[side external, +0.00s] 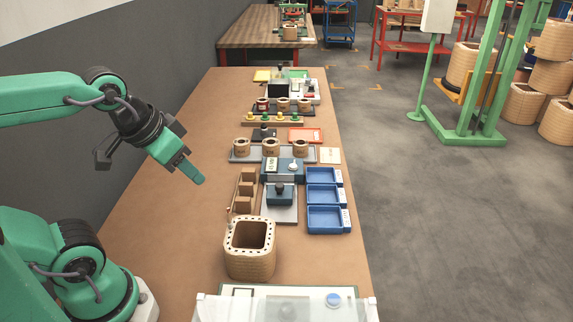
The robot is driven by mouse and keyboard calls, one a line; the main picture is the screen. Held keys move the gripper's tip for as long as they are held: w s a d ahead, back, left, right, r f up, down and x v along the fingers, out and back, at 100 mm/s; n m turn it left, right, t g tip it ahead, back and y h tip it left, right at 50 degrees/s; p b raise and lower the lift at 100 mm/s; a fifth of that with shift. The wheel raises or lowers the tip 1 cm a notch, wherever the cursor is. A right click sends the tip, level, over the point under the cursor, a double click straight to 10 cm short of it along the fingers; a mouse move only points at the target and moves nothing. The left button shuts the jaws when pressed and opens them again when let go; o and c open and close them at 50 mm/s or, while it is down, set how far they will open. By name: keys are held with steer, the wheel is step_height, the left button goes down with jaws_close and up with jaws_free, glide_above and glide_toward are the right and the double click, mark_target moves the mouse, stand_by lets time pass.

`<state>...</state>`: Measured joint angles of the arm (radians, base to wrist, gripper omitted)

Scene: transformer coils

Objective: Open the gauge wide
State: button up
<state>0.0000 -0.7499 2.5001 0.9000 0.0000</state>
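What looks like the gauge is a blue-grey device in the middle of the bench. It has a rear block (283,168) with a pale display and a white knob, and a front block (280,194) with a dark knob on a light grey base plate (281,212). A narrow gap shows between the two blocks. My gripper (196,177) hangs in the air to the left of the device, pointing down and right, apart from everything. Its green fingers overlap in this view, so their opening is hard to see. No object shows in them.
Blue trays (324,195) stand close at the device's right. A wooden rack (243,190) with several blocks stands at its left. A square coil (249,247) stands in front. A grey tray (237,157) with three small coils lies behind. The bench's left side (170,225) is clear.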

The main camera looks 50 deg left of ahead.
steer(key=shift+o, duration=1)
steer(key=g, duration=0.5)
glide_above(280, 185)
steer(key=f, duration=1.1)
steer(key=shift+s, duration=0.3)
steer(key=shift+w+a+f+g, duration=0.1)
steer(key=shift+w+f+g, duration=0.2)
steer(key=shift+f, duration=0.15)
steer(key=shift+f, duration=0.1)
steer(key=shift+f, duration=3.8)
steer(key=shift+c, duration=0.3)
